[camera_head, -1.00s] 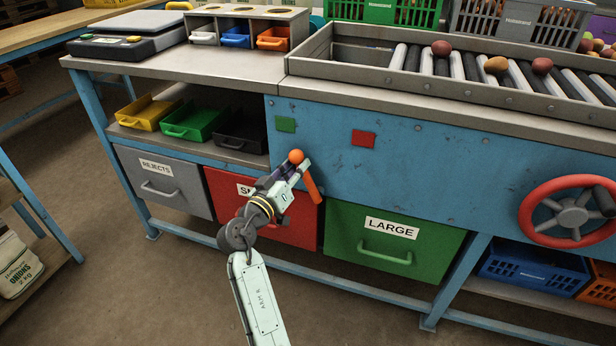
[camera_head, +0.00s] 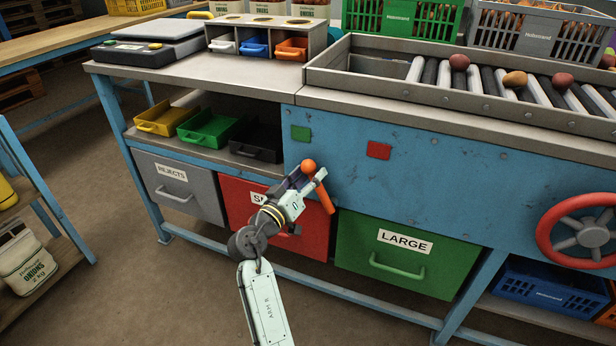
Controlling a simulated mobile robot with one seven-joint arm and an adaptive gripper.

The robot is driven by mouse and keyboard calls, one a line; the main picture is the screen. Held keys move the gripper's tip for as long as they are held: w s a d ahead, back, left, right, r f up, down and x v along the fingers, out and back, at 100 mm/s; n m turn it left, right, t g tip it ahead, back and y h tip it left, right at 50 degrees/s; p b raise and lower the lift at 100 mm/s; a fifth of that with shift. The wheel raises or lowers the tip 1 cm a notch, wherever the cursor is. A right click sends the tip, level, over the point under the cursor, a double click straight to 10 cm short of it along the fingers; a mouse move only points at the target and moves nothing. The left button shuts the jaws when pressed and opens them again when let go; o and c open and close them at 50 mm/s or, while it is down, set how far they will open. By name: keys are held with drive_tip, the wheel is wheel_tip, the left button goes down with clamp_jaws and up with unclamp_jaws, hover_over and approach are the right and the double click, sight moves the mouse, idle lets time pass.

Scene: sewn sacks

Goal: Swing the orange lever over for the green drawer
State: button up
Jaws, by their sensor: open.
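The orange lever shows as a round orange knob (camera_head: 309,166) and a slanting orange bar (camera_head: 325,197) on the blue front panel. The part between them is hidden by my gripper (camera_head: 307,180). My gripper is open at the lever, with the knob just above its tips and the bar to its right. I cannot tell whether it touches the lever. The green drawer (camera_head: 405,262), labelled LARGE, is shut below and to the right. A green square (camera_head: 300,133) and a red square (camera_head: 378,150) mark the panel above the lever.
A red drawer (camera_head: 315,240) lies behind my arm, and a grey REJECTS drawer (camera_head: 179,188) is to its left. A red handwheel (camera_head: 580,230) sticks out at the right. Small trays (camera_head: 208,128) fill the open shelf at left. The floor in front is clear.

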drive_tip(key=shift+s, duration=0.1)
drive_tip(key=v, duration=0.7)
drive_tip(key=shift+s+a, duration=0.15)
drive_tip(key=shift+s, duration=0.05)
